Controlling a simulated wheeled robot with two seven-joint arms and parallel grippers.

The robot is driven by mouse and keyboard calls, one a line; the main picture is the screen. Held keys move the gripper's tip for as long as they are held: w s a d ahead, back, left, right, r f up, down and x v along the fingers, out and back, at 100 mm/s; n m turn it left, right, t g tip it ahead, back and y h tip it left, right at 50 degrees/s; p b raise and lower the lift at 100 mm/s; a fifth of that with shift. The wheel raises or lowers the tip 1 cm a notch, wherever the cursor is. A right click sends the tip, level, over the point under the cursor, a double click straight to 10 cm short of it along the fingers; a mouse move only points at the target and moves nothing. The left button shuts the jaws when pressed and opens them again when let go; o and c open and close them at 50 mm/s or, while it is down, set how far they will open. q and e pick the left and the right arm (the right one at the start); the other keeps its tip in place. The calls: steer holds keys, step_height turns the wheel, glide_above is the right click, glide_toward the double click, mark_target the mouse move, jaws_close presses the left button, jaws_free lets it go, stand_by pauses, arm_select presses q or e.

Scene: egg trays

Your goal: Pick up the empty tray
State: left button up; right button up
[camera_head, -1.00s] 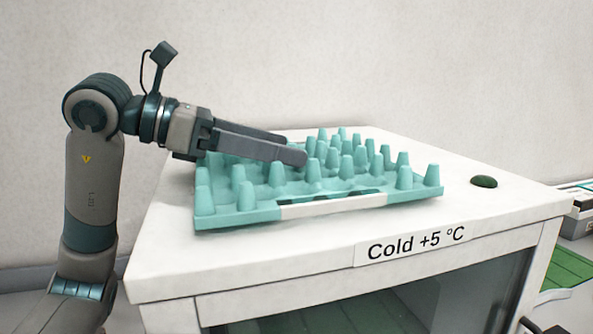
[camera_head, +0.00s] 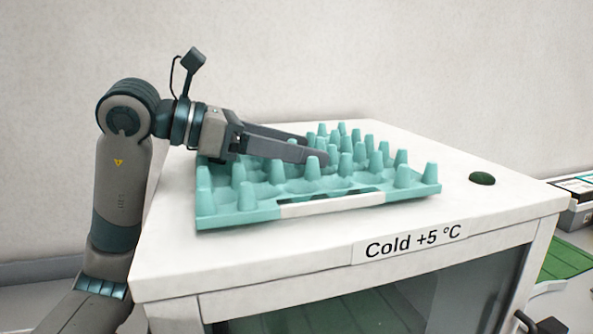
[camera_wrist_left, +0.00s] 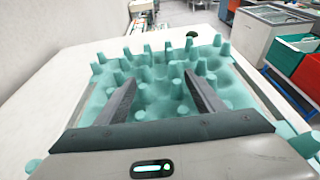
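The empty tray (camera_head: 240,214) is teal with several upright cones and a white strip on its front edge. It lies flat on top of the white cold cabinet, with no eggs in it. My left gripper (camera_head: 316,152) is open, its two fingers apart and reaching over the tray from its left side. In the left wrist view the gripper (camera_wrist_left: 160,82) has its fingers spread above the tray (camera_wrist_left: 235,92), with cones between them. I cannot tell whether the fingers touch the tray. My right gripper is not in view.
The white cabinet (camera_head: 400,269) bears a "Cold +5 °C" label (camera_head: 412,241) and has a dark glass front. A dark green button (camera_head: 482,178) sits on its top, right of the tray. Red (camera_wrist_left: 310,75) and green (camera_wrist_left: 292,50) bins stand further off.

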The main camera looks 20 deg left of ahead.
mark_target(296, 167)
arm_select(q)
steer(key=c, duration=1)
steer(key=shift+r, duration=0.1)
steer(key=shift+c, duration=0.2)
